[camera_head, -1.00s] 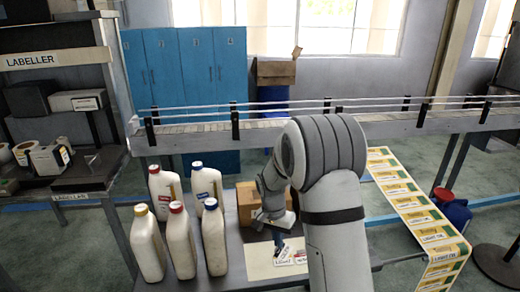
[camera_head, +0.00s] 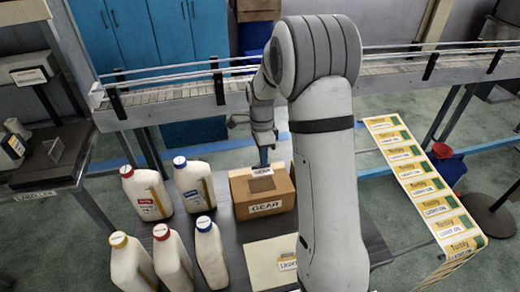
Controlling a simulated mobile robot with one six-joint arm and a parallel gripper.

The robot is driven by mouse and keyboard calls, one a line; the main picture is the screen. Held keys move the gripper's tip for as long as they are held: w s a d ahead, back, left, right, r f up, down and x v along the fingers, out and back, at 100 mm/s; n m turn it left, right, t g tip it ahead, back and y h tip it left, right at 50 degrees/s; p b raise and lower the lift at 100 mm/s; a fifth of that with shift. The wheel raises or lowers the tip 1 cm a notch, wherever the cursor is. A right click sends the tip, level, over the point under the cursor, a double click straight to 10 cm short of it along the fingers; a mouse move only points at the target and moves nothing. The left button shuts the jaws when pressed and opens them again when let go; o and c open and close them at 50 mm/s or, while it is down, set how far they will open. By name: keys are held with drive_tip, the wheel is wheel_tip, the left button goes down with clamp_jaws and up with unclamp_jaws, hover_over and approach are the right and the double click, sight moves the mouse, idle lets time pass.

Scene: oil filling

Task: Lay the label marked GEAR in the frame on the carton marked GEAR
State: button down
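The carton marked GEAR (camera_head: 240,204) is a brown box on the dark table, with its GEAR marking on the front face. A darker rectangular frame (camera_head: 262,185) shows on its top. My gripper (camera_head: 264,161) is above the carton's back edge, pointing down. A small white label (camera_head: 262,171) is at its fingertips, just over the far side of the frame; its print is too small to read surely. The gripper appears shut on this label. A pale sheet (camera_head: 262,262) in front of the carton bears other labels (camera_head: 288,263), partly hidden by my arm.
Several white bottles (camera_head: 198,187) with red, blue and yellow caps stand left of the carton. A conveyor (camera_head: 180,97) with rails runs behind. A strip of yellow labels (camera_head: 420,185) hangs at the right.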

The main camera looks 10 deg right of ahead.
sight(264, 180)
drive_tip(key=shift+f+b, duration=2.1)
drive_tip(key=shift+f, duration=1.2)
drive_tip(key=c, duration=2.1)
unclamp_jaws()
drive_tip(key=shift+c, duration=0.2)
drive_tip(key=o, duration=0.5)
drive_tip(key=shift+o, duration=0.6)
drive_tip(key=o, duration=0.3)
drive_tip(key=shift+s, duration=0.1)
